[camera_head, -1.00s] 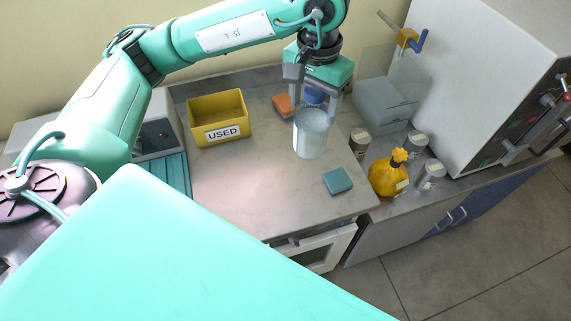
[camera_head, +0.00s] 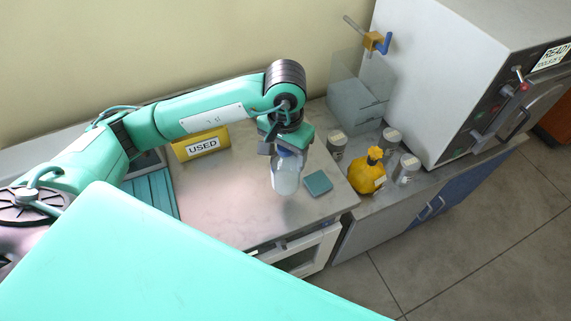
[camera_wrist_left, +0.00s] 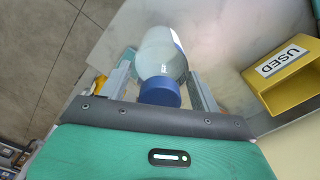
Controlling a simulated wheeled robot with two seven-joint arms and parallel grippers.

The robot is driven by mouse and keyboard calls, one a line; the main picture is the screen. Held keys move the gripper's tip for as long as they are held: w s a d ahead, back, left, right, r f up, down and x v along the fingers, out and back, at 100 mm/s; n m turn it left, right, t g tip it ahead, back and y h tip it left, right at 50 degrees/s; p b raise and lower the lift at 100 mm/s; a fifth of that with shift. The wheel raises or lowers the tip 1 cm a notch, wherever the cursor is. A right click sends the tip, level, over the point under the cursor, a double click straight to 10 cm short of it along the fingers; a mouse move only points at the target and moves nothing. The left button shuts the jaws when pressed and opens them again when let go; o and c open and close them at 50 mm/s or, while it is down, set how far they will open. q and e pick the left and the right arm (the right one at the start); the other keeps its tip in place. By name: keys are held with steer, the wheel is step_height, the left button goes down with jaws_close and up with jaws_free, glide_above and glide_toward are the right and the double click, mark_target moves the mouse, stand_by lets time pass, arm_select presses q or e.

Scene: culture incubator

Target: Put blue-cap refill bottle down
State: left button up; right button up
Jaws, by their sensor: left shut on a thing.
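The refill bottle (camera_head: 285,180) is pale and translucent, with a blue cap that the gripper mostly hides in the head view. My left gripper (camera_head: 287,151) is over it from above, shut on the bottle at its cap end. In the left wrist view the blue cap (camera_wrist_left: 160,93) lies between the fingers of the gripper (camera_wrist_left: 161,82), and the bottle body (camera_wrist_left: 157,48) extends beyond them. The bottle looks about upright over the bench top (camera_head: 230,205); I cannot tell whether its base touches. My right gripper is not in view.
A teal pad (camera_head: 318,182) lies just right of the bottle. The yellow USED bin (camera_head: 185,148) stands at the back left. A yellow flask (camera_head: 369,175) and several grey jars (camera_head: 337,143) stand right, before a white machine (camera_head: 440,60).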

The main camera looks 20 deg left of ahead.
arm_select(q)
step_height(320, 180, down, 6)
steer(key=shift+r+p, duration=0.1)
steer(key=shift+p, duration=0.6)
steer(key=shift+d, duration=0.1)
steer(key=shift+f+b, duration=0.3)
steer(key=o, duration=1.7)
steer(key=shift+c, duration=0.2)
